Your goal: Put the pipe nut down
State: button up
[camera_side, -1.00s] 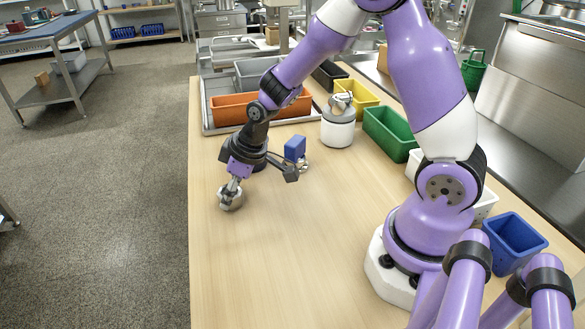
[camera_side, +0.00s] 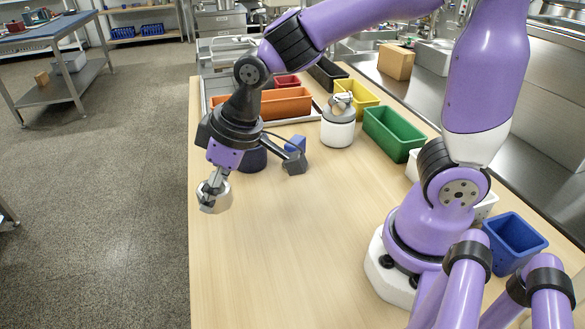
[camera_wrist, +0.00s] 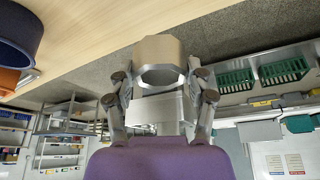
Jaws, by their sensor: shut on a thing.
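My gripper (camera_side: 208,187) is shut on the pipe nut (camera_side: 221,199), a silver metal ring with a faceted outside. In the side view they are near the table's left edge, and the nut appears to be clear of the tabletop, though the height is hard to judge. In the wrist view the nut (camera_wrist: 160,53) sits between both fingers of my gripper (camera_wrist: 160,88), its open bore visible. The wooden tabletop (camera_side: 290,250) shows bare in front of and to the right of the nut.
A dark blue round container (camera_side: 252,158) stands behind my gripper, partly hidden. A small blue object (camera_side: 296,144) and a white-grey jar (camera_side: 338,131) stand to its right. Orange (camera_side: 288,104), yellow (camera_side: 366,94) and green (camera_side: 393,133) bins line the back and right. The table's middle and front are clear.

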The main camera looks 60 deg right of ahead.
jog(key=shift+s+a+r+m, duration=0.15)
jog(key=shift+s+r+m, duration=0.05)
jog(key=shift+m, duration=0.1)
jog(key=s+d+m+g+h, duration=0.4)
jog(key=d+m, duration=0.5)
jog(key=m, duration=0.6)
jog(key=s+d+m+g+h, duration=0.1)
jog(key=s+d+m+g, duration=0.4)
jog(key=m, duration=1)
jog(key=shift+m+t, duration=0.3)
jog(key=shift+t, duration=0.5)
jog(key=s+d+f, duration=0.1)
jog(key=d+f, duration=0.1)
jog(key=d, duration=0.2)
jog(key=s+d+f, duration=0.1)
jog(key=d+f, duration=0.1)
jog(key=d, duration=0.3)
jog(key=s+d+f, duration=0.1)
jog(key=d+f, duration=0.1)
jog(key=d, duration=0.3)
jog(key=shift+s+f, duration=0.1)
jog(key=shift+s, duration=0.3)
jog(key=shift+d+f, duration=0.15)
jog(key=shift+f, duration=1.95)
jog(key=o, duration=1.3)
jog(key=shift+f, duration=0.1)
jog(key=shift+c, duration=0.2)
